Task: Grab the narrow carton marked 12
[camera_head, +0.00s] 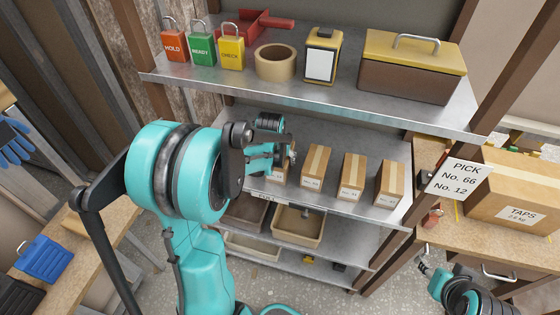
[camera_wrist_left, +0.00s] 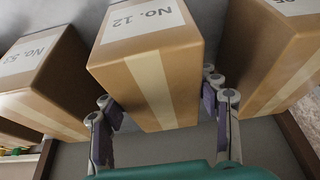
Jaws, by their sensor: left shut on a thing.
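The narrow brown carton marked No. 12 (camera_wrist_left: 150,65) stands between the two fingers of my left gripper (camera_wrist_left: 165,135) in the left wrist view. The gripper is shut on it, with a finger on each side. In the head view my left gripper (camera_head: 276,152) is at the left end of the row of cartons on the middle shelf. It and my arm hide much of the carton there (camera_head: 290,170). My right gripper (camera_head: 425,262) is low at the right, away from the shelf; its fingers are too small to judge.
Similar cartons stand close on both sides, one marked No. 53 (camera_wrist_left: 42,75) and another (camera_wrist_left: 275,50). More cartons (camera_head: 353,177) continue right along the shelf. The upper shelf (camera_head: 330,98) is close above, holding padlocks, tape and a toolbox (camera_head: 410,70). A sign (camera_head: 459,177) reads No. 66, No. 12.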

